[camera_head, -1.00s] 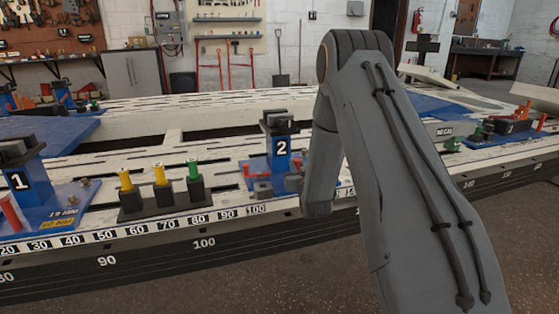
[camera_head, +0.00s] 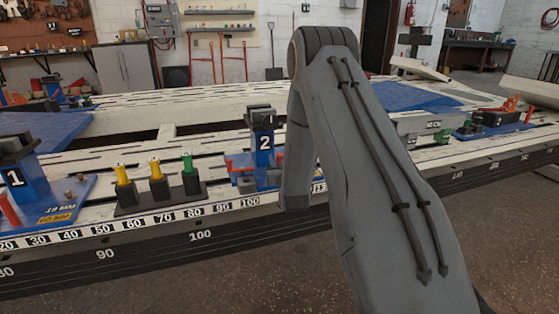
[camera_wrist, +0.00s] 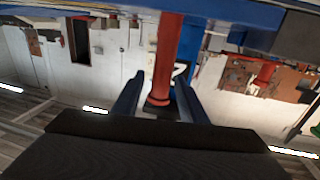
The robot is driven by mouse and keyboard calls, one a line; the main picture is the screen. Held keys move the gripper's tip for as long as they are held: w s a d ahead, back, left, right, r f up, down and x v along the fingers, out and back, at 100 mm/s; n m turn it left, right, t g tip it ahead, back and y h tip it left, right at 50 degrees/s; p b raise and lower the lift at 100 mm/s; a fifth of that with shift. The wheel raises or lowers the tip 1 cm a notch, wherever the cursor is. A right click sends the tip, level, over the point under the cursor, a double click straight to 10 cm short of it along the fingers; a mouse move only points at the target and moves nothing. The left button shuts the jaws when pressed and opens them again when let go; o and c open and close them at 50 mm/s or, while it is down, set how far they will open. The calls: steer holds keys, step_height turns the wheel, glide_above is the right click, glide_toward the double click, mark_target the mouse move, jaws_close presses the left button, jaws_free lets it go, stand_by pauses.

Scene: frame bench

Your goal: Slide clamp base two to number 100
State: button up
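Clamp base two (camera_head: 263,143) is a blue post marked 2, with a dark clamp head and a blue foot, standing upright at the bench's front edge. Its grey front block (camera_head: 246,185) is just above the number 100 (camera_head: 250,201) on the white scale. In the wrist view, which is upside down, a red post (camera_wrist: 168,55) stands between the two fingers of my gripper (camera_wrist: 160,78), in front of the blue base. Whether both fingers press on it is unclear.
Left of base two stands a dark block with yellow and green posts (camera_head: 157,185). Farther left is clamp base one (camera_head: 20,175). The scale strip between the dark block and base two is clear. Another blue fixture (camera_head: 495,122) stands at the right.

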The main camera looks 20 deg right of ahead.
steer(key=p+v, duration=0.2)
steer(key=v, duration=0.6)
steer(key=shift+w, duration=0.1)
stand_by(0.3)
